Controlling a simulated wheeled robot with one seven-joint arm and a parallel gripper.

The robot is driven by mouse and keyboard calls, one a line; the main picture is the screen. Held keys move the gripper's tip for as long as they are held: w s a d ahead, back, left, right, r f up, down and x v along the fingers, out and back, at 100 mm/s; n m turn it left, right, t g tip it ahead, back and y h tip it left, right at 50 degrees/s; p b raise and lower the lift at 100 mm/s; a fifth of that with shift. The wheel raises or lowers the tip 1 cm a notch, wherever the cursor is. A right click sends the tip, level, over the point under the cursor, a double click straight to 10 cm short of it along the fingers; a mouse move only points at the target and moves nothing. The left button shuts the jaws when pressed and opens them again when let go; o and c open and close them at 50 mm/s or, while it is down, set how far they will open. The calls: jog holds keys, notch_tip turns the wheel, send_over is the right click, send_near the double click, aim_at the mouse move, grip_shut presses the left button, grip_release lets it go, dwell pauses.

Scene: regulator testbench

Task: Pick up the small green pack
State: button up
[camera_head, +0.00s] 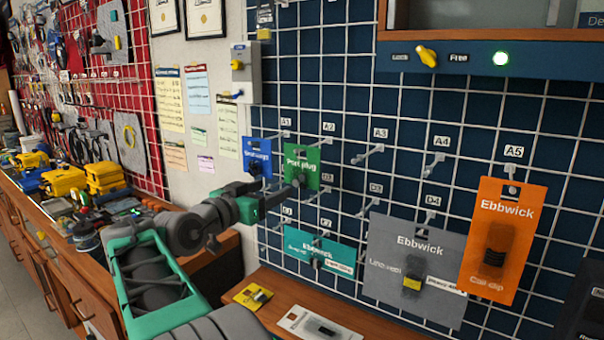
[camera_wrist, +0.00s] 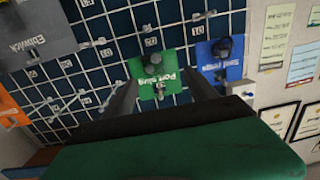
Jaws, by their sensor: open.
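The small green pack (camera_head: 301,158) hangs on the wire grid below the A2 label. Its lower part is partly hidden by my gripper (camera_head: 284,184). In the wrist view, the picture is upside down and the green pack (camera_wrist: 147,90) lies between the two finger tips of my gripper (camera_wrist: 164,82). The fingers are apart and nothing is clamped. I cannot tell whether either finger touches the pack.
A blue pack (camera_head: 257,153) hangs close to the left. A teal pack (camera_head: 300,246), a large grey pack (camera_head: 385,270) and an orange pack (camera_head: 482,260) hang lower or to the right. A yellow pack (camera_head: 245,295) and a white pack (camera_head: 300,321) lie on the wooden ledge below.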

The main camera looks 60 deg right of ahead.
aim_at(296, 174)
jog(key=shift+m+g, duration=0.3)
jog(key=shift+g, duration=0.2)
jog(key=d+p, duration=0.1)
jog(key=d, duration=0.1)
jog(key=s+d+r+p, duration=0.1)
jog(key=d, duration=0.2)
jog(key=s+d+p, duration=0.1)
jog(key=d, duration=0.2)
jog(key=shift+s+d+r, duration=0.1)
jog(key=shift+s+r, duration=0.05)
grip_shut()
